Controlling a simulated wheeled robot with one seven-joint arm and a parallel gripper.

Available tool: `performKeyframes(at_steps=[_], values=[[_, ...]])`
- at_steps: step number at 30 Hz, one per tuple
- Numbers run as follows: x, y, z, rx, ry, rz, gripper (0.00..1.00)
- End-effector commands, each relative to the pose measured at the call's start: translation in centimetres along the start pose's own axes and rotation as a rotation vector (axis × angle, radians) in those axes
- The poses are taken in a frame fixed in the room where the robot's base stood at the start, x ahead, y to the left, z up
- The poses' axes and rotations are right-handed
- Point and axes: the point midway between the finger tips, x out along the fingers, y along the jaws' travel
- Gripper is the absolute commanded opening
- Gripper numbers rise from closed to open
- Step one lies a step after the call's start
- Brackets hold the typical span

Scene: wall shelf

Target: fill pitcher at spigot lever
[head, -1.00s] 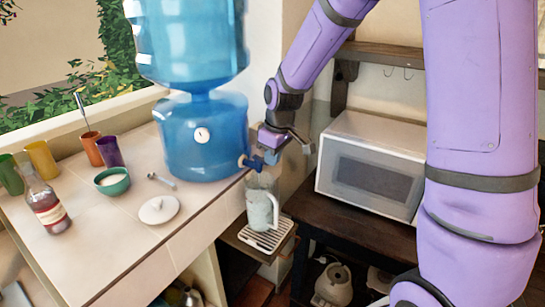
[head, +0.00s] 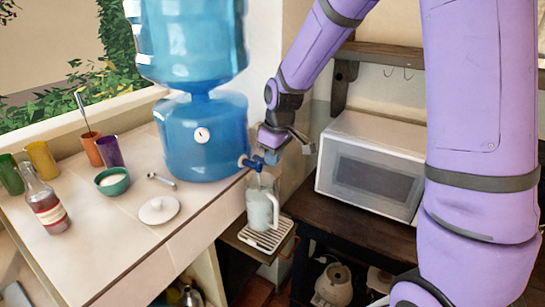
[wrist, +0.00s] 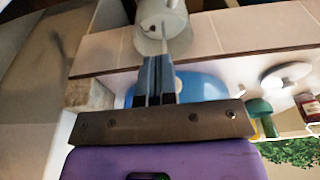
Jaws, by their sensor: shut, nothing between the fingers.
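The blue water jug dispenser (head: 205,135) stands on the tiled counter, with its blue spigot (head: 250,163) reaching past the counter's right edge. The pale grey pitcher (head: 262,210) stands upright below the spigot on a slatted drip tray (head: 266,239). My gripper (head: 270,158) is right at the spigot, its fingers down by the lever; whether they touch it I cannot tell. In the wrist view my gripper (wrist: 156,62) has its fingers together and empty, with the pitcher (wrist: 160,25) beyond the tips. The lever itself is hidden, and the pitcher's water level cannot be made out.
A white microwave (head: 372,165) stands on the dark table to the right. The counter (head: 165,240) holds a bottle (head: 45,203), a green bowl (head: 112,181), a white lid (head: 159,210) and several cups. The counter's front strip is clear.

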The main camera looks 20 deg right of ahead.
Motion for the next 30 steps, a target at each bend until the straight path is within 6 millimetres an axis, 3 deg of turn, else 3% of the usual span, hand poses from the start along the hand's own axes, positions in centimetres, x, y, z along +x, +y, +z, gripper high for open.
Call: performKeyframes(at_steps=[22,30], values=[[-0.06,0.0,-0.01,0.0,0.0,0.0,0.0],[-0.98,0.01,-0.18,0.0,0.001,0.001,0.0]])
